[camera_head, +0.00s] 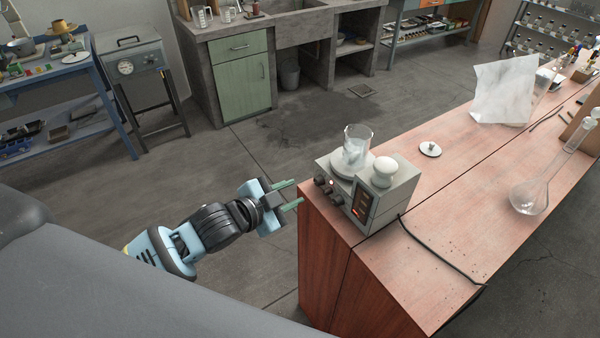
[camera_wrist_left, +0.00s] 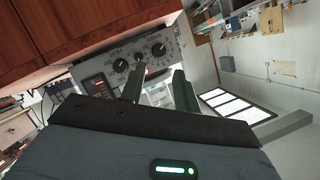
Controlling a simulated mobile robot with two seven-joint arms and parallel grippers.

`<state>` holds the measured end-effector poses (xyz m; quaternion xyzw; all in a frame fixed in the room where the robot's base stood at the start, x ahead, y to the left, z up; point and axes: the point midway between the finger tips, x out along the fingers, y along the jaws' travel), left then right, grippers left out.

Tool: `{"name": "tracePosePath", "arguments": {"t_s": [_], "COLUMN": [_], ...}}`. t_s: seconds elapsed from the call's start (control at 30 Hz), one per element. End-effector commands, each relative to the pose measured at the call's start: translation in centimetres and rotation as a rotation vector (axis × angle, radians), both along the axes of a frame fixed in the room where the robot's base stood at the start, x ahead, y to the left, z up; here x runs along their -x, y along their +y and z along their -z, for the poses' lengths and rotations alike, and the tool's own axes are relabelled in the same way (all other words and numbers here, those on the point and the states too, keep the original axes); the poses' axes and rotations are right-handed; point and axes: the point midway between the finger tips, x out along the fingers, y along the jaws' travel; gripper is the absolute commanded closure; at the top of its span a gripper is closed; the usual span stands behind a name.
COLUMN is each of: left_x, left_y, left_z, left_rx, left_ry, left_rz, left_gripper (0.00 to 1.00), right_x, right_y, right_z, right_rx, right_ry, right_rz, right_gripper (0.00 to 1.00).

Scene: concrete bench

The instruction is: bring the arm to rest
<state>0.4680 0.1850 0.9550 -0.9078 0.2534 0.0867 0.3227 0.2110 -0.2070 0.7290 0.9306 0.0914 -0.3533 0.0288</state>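My left arm comes in from the lower left in the head view. Its gripper (camera_head: 291,195) is open, with a gap between its two green fingers, and nothing shows between them. It is at the left end of the wooden bench, in front of the hotplate (camera_head: 369,200) in the picture. In the left wrist view the open fingers (camera_wrist_left: 158,90) point toward the hotplate's knob panel (camera_wrist_left: 125,52). A glass beaker (camera_head: 357,146) stands on the hotplate's round plate, and a white rounded knob-like object (camera_head: 384,170) sits beside it. My right gripper is not in view.
The wooden bench (camera_head: 440,200) carries a small white lid-like disc (camera_head: 430,149), a glass flask (camera_head: 529,194) and a crumpled clear sheet (camera_head: 503,92). A black cable (camera_head: 437,256) runs from the hotplate to the bench edge. The floor left of the bench is clear.

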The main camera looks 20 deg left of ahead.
Motion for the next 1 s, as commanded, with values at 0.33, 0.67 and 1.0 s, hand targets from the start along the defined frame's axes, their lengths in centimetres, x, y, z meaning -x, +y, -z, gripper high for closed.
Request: {"name": "tracePosePath", "arguments": {"t_s": [0.33, 0.67, 1.0], "left_x": [1.7, 12.1, 24.0], "left_y": [-0.3, 0.1, 1.9], "left_z": [2.7, 14.2, 21.8], "left_rx": [0.058, 0.285, 0.391], "left_ry": [0.055, 0.309, 0.515], "left_rz": [-0.032, -0.262, -0.511], "left_gripper": [0.69, 0.69, 0.69], "right_x": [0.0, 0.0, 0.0], "right_y": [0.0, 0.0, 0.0], "right_z": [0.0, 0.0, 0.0], "right_rx": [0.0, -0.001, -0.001], "right_ry": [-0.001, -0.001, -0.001], "right_rz": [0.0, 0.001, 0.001], "right_gripper": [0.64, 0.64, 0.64]}}
